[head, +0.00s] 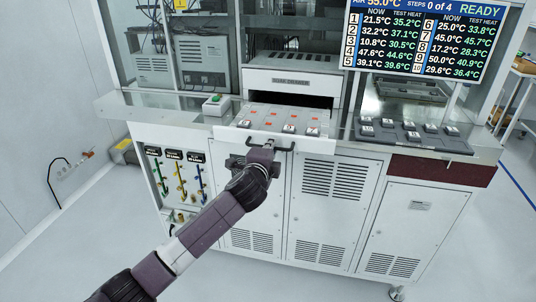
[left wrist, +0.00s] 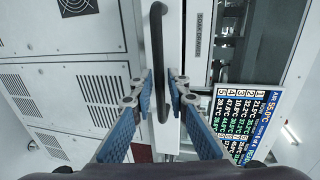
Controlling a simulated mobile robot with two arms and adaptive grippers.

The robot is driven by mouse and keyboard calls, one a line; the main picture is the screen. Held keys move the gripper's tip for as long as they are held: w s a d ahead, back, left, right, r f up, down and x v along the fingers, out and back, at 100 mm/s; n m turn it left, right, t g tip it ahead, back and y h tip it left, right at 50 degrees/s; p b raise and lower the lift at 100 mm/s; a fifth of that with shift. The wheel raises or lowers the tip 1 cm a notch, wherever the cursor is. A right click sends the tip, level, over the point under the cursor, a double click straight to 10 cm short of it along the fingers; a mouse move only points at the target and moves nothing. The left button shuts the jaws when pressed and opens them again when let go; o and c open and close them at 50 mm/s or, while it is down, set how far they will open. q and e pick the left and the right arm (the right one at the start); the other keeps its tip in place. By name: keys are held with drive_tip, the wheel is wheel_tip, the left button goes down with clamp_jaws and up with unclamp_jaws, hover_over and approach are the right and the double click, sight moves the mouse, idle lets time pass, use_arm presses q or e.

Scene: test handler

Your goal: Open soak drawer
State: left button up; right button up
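The soak drawer's tray (head: 262,119) stands pulled out from the dark slot under its labelled panel (head: 290,82). Several small chips with red marks lie in it. Its black bar handle (head: 284,148) is on the white drawer front; in the left wrist view the handle (left wrist: 157,45) runs upright between the fingers. My right gripper is out of view.
A monitor (head: 428,38) hangs above the counter on the right. Small black sockets (head: 415,132) sit on the counter right of the drawer. A box with a green button (head: 216,104) is left of it. White cabinet doors (head: 330,210) lie below; the floor in front is clear.

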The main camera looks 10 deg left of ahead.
use_arm(q)
drive_tip(key=v, duration=1.1)
drive_tip(key=shift+s, duration=0.35)
drive_tip(key=s+a+f+n+g+b, duration=0.1)
drive_tip(key=s+a+f+n+g, duration=0.1)
drive_tip(key=f, duration=1.1)
drive_tip(key=s+a+f+n+g+b, duration=0.1)
drive_tip(key=s+a+f+n+g, duration=0.1)
drive_tip(key=f, duration=1.1)
drive_tip(key=s+a+f+n+g+b, duration=0.2)
drive_tip(key=f, duration=1.1)
drive_tip(key=s+a+f+n+g+b, duration=0.1)
drive_tip(key=s+f+n+g, duration=0.1)
drive_tip(key=s+f, duration=0.7)
drive_tip(key=s+a+f+n+g+b, duration=0.1)
drive_tip(key=s+a+f+n, duration=0.1)
drive_tip(key=s+f, duration=0.65)
drive_tip(key=s+f+n+g, duration=0.2)
drive_tip(key=s+f, duration=0.5)
drive_tip(key=s, duration=0.4)
drive_tip(key=s+f+n+g+b, duration=0.1)
drive_tip(key=s+f+n, duration=0.1)
drive_tip(key=s+f, duration=0.5)
drive_tip(key=s+f+n+g+b, duration=0.1)
drive_tip(key=s+f, duration=0.6)
drive_tip(key=s, duration=1)
drive_tip(key=shift+a+n+g+y, duration=0.25)
drive_tip(key=shift+n+g, duration=0.25)
drive_tip(key=shift+g, duration=0.3)
